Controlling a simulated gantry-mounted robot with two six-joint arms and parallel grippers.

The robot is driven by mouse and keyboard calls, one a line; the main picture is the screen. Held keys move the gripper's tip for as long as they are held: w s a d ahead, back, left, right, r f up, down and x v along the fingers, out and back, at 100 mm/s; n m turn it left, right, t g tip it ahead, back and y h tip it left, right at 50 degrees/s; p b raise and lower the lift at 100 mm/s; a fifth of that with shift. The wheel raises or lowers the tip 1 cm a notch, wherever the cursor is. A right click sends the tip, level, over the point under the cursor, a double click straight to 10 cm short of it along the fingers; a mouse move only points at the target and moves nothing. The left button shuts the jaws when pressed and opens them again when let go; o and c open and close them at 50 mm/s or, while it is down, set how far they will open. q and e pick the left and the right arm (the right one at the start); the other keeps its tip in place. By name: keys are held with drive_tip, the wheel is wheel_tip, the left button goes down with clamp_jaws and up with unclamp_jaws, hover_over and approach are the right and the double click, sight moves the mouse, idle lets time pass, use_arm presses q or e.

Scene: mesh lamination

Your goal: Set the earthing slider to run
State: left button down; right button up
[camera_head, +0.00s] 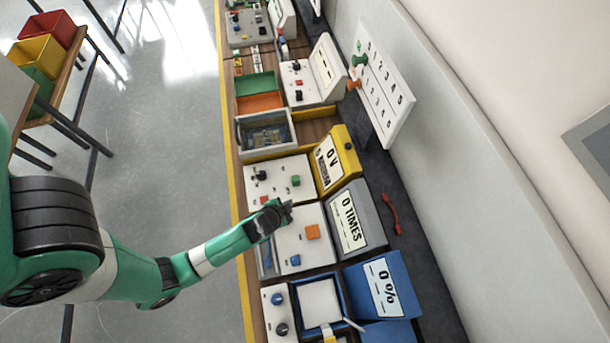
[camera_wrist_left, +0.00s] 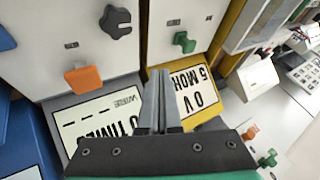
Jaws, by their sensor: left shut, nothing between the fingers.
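My left gripper (camera_head: 287,207) is shut and empty, above the seam between two white control panels; its fingers also show in the left wrist view (camera_wrist_left: 159,76). A green slider knob (camera_head: 295,181) is on the panel by the yellow "0 V" box; it also shows in the wrist view (camera_wrist_left: 185,42). An orange slider knob (camera_head: 312,231) is on the panel by the grey "0 TIMES" box and also shows in the wrist view (camera_wrist_left: 84,80). I cannot read which slider is the earthing one. My right gripper is not in view.
A black rotary knob (camera_wrist_left: 116,21) is near the orange knob. The yellow box (camera_head: 336,160), grey box (camera_head: 350,221) and blue box (camera_head: 381,287) stand behind the panels. A red handle (camera_head: 391,214) lies behind. A grey tray (camera_head: 264,133) is further along the bench.

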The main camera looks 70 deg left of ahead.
sight(296, 181)
use_arm(q)
drive_tip(key=shift+a, duration=0.15)
drive_tip(key=b+x, duration=0.4)
drive_tip(key=x, duration=0.5)
drive_tip(key=shift+w+f, duration=0.1)
drive_tip(key=shift+f, duration=0.1)
drive_tip(key=a, duration=0.1)
drive_tip(key=w+a, duration=0.1)
drive_tip(key=a, duration=0.1)
drive_tip(key=shift+a+f, duration=0.1)
drive_tip(key=shift+a, duration=0.55)
